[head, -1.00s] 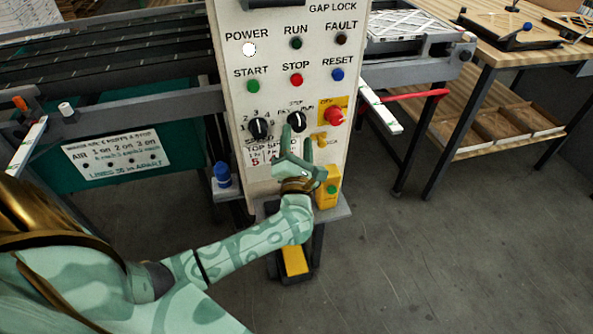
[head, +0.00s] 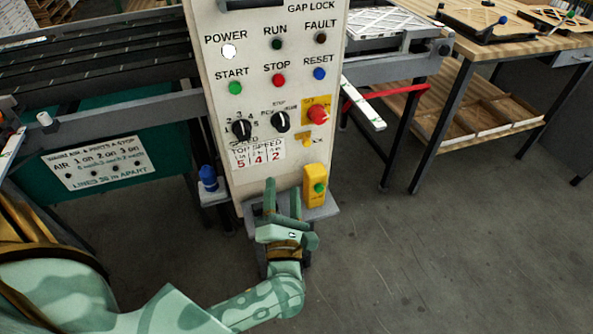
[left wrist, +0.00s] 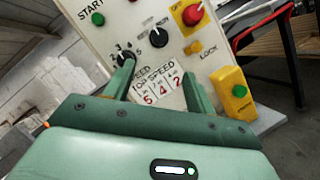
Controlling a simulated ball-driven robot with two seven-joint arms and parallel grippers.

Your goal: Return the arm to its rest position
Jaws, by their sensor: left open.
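My left arm (head: 255,303) reaches in from the lower left in the head view. Its green gripper (head: 283,192) is open and empty, fingers pointing up, in front of the lower edge of the white control panel (head: 215,115). In the left wrist view the two fingers (left wrist: 158,82) stand apart with the speed label (left wrist: 153,90) showing between them. I see nothing between the fingers. My right gripper is not in view.
The panel carries knobs, lit buttons and a red switch (head: 318,114). A yellow box with a green button (head: 316,186) sits close right of the gripper. A blue-capped part (head: 208,178) is to the left.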

